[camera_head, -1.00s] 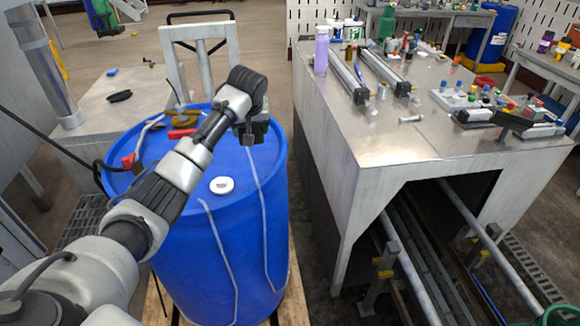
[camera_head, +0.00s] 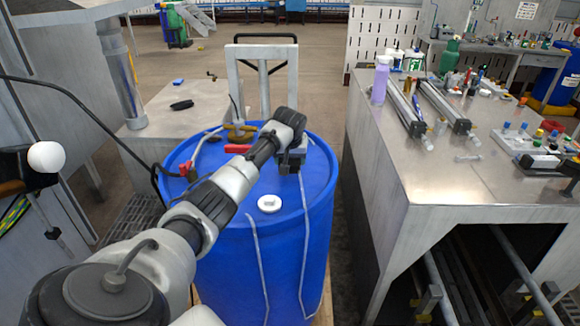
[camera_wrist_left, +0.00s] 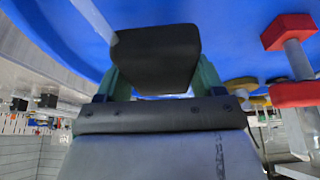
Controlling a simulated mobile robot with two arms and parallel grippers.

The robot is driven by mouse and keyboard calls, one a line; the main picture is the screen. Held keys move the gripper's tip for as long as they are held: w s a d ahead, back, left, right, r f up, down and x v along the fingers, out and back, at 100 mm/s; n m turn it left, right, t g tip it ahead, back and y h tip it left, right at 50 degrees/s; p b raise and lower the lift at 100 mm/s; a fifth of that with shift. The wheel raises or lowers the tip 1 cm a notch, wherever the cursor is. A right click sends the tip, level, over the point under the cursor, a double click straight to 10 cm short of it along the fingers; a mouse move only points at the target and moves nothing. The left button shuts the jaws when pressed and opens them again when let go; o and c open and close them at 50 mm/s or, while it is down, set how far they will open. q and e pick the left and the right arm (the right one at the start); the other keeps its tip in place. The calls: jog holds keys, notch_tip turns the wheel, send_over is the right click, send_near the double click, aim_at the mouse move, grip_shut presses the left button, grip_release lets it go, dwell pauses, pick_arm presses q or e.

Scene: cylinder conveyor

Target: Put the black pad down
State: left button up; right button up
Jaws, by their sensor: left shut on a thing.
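The black pad (camera_wrist_left: 155,58) is a dark rounded block held between the green fingers of my left gripper in the left wrist view. In the head view my left gripper (camera_head: 291,160) is over the far right part of the blue drum's top (camera_head: 235,185). The pad is hard to tell apart from the dark gripper there. The drum's blue surface shows behind the pad in the wrist view; I cannot tell whether they touch. My right gripper is not in view.
A white cap (camera_head: 269,203), red clamps and a grey cable are on the drum. A metal table (camera_head: 450,185) with a purple bottle (camera_head: 380,82) and parts stands to the right. A low bench (camera_head: 205,98) with a dark item (camera_head: 181,104) is behind left.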

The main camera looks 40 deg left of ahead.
aim_at(290, 177)
pick_arm(q)
notch_tip(290, 177, down, 3)
jog(key=shift+f+p, duration=0.15)
jog(key=shift+p, duration=0.45)
jog(key=shift+f, duration=0.4)
jog(key=shift+f, duration=0.1)
jog(key=shift+f, duration=0.1)
jog(key=o, duration=0.7)
jog(key=shift+s+d, duration=0.1)
jog(key=shift+o, duration=0.7)
jog(key=shift+d+f, duration=0.1)
